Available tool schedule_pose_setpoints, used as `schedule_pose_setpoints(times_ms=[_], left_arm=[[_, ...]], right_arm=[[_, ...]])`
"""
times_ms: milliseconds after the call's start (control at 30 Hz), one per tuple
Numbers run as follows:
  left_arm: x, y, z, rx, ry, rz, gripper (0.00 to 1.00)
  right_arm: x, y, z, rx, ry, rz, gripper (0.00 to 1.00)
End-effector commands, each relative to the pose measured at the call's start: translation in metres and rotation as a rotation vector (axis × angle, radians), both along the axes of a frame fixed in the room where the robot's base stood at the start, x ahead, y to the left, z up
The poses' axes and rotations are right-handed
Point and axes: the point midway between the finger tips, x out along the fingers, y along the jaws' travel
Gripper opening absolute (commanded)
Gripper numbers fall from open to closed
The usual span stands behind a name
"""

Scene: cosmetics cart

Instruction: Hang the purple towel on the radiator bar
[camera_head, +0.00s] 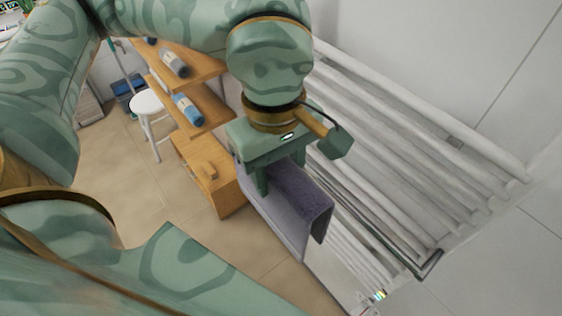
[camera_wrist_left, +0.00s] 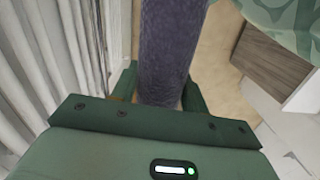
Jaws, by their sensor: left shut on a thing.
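The purple towel (camera_head: 312,208) is in the middle of the head view, folded over and hanging down. My left gripper (camera_head: 278,183) is above it, pointing down, with its fingers on the towel's upper part. In the left wrist view, the towel (camera_wrist_left: 172,45) passes between the two fingers of the left gripper (camera_wrist_left: 158,85), which is shut on it. The white radiator (camera_head: 400,130) is to the right of the towel. A thin bar (camera_head: 385,232) runs along its near side. I cannot tell whether the towel touches the bar. My right gripper is not in view.
A wooden shelf unit (camera_head: 205,75) with several bottles stands left of the towel. A white stool (camera_head: 147,102) is farther left on the tiled floor (camera_head: 115,185). The radiator's pipes (camera_wrist_left: 55,50) are close on the left in the left wrist view.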

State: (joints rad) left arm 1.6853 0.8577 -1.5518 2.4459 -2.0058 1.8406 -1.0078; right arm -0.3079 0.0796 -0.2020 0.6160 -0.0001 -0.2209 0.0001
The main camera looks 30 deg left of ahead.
Motion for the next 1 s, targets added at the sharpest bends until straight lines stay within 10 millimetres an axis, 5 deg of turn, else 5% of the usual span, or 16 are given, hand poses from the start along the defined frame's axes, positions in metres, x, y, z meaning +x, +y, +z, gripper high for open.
schedule_pose_setpoints(times_ms=[233, 1000], left_arm=[[0.002, -0.001, -0.003, 0.001, -0.005, 0.018, 0.0], [0.089, -0.033, 0.001, 0.001, -0.004, 0.017, 0.0]], right_arm=[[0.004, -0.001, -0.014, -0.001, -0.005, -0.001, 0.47], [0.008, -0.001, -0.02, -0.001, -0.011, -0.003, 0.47]])
